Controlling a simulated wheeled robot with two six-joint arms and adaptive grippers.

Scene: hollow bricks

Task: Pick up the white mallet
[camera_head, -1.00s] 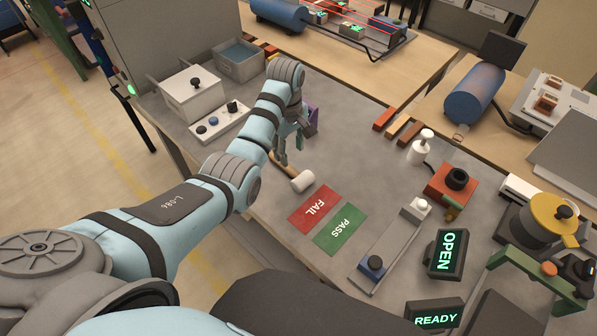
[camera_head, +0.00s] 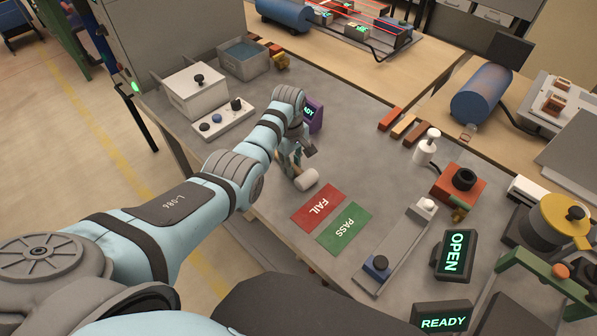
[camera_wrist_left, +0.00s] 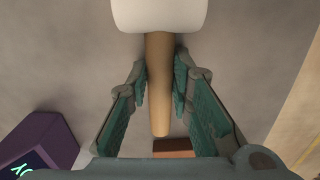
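The white mallet has a pale cylindrical head (camera_head: 307,180) and a tan wooden handle. It lies on the grey table left of the red FAIL mat (camera_head: 318,205). My left gripper (camera_head: 293,172) is down at the handle, just behind the head. In the left wrist view, the white head (camera_wrist_left: 160,14) is at the top and the handle (camera_wrist_left: 159,95) runs down between the fingers. My right gripper is not in view.
A purple display (camera_head: 315,117) stands just beyond my left gripper and also shows in the left wrist view (camera_wrist_left: 42,150). The green PASS mat (camera_head: 344,229) lies beside the FAIL mat. Several bricks (camera_head: 403,127) lie at the table's far edge.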

